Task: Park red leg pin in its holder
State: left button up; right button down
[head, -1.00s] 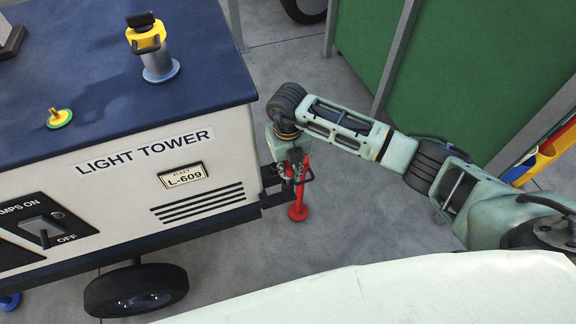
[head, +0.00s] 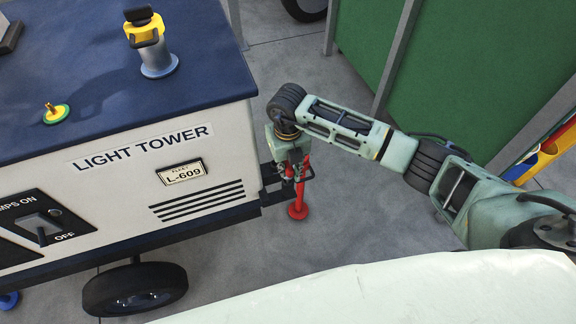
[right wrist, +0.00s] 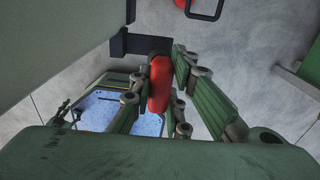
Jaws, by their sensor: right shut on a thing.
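My right gripper (head: 296,172) points down beside the right end of the white light tower trailer. In the right wrist view its fingers (right wrist: 160,88) are shut around a red rounded piece, which I take to be the red leg pin (right wrist: 160,85). Its far end is close to a dark bracket (right wrist: 128,43); I cannot tell whether they touch. A thin dark loop (right wrist: 206,8) shows beyond the fingers. I cannot make out which part is the pin's holder. My left gripper is out of view.
The light tower trailer (head: 120,185) fills the left, with a blue top, a yellow-collared post (head: 146,30) and a wheel (head: 135,290). A green container wall (head: 465,60) stands at the right. Grey floor (head: 350,225) is clear around the leg.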

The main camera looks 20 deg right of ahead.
jog(key=shift+f+b, duration=0.3)
jog(key=shift+f, duration=0.15)
jog(key=shift+f+b, duration=0.3)
jog(key=shift+f, duration=0.15)
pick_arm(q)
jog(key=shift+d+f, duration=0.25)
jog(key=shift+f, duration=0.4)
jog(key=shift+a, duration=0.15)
pick_arm(e)
jog(key=c, duration=1.6)
grip_release()
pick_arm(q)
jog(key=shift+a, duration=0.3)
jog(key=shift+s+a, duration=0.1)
pick_arm(e)
jog(key=shift+r, duration=4.05)
